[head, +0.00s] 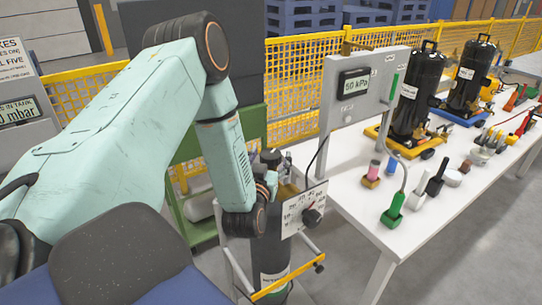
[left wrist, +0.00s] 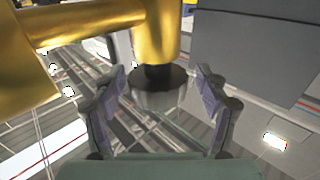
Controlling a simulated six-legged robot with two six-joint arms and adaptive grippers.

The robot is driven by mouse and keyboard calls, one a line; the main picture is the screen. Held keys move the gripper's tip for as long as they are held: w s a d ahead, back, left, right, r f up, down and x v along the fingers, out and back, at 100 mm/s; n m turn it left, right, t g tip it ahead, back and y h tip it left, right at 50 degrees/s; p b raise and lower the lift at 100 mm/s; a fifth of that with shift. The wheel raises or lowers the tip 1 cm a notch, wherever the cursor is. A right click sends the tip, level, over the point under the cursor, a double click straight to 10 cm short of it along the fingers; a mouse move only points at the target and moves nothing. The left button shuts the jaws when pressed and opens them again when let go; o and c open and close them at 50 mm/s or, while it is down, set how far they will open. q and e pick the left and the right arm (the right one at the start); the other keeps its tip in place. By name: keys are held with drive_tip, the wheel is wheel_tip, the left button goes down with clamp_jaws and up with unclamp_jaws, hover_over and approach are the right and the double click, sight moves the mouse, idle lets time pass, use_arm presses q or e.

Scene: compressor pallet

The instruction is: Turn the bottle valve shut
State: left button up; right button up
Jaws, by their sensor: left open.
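The dark bottle (head: 268,250) stands upright in a trolley left of the white bench. Its valve is mostly hidden behind my left wrist in the head view. In the left wrist view, a gold valve body (left wrist: 160,28) ends in a dark grey round knob (left wrist: 160,90). My left gripper (left wrist: 160,80) is open, with one finger on each side of the knob. A narrow gap shows beside the knob, so it does not look gripped. In the head view the fingers are hidden behind the wrist. My right gripper is not in view.
A dial plate (head: 303,208) with a black knob is close right of my wrist. A yellow-edged trolley bar (head: 290,280) is below. A yellow mesh fence (head: 300,115) stands behind.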

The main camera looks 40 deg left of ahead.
use_arm(q)
drive_tip(key=shift+s+d+r, duration=0.1)
drive_tip(key=shift+d+r, duration=0.1)
drive_tip(key=shift+r, duration=0.1)
drive_tip(key=shift+w+a+f, duration=0.2)
drive_tip(key=shift+a+f, duration=0.05)
drive_tip(key=shift+a, duration=0.05)
drive_tip(key=c, duration=0.4)
drive_tip(key=shift+d+r, duration=0.1)
drive_tip(key=shift+d, duration=0.1)
drive_tip(key=c, duration=0.4)
drive_tip(key=shift+a, duration=0.1)
drive_tip(key=c, duration=0.4)
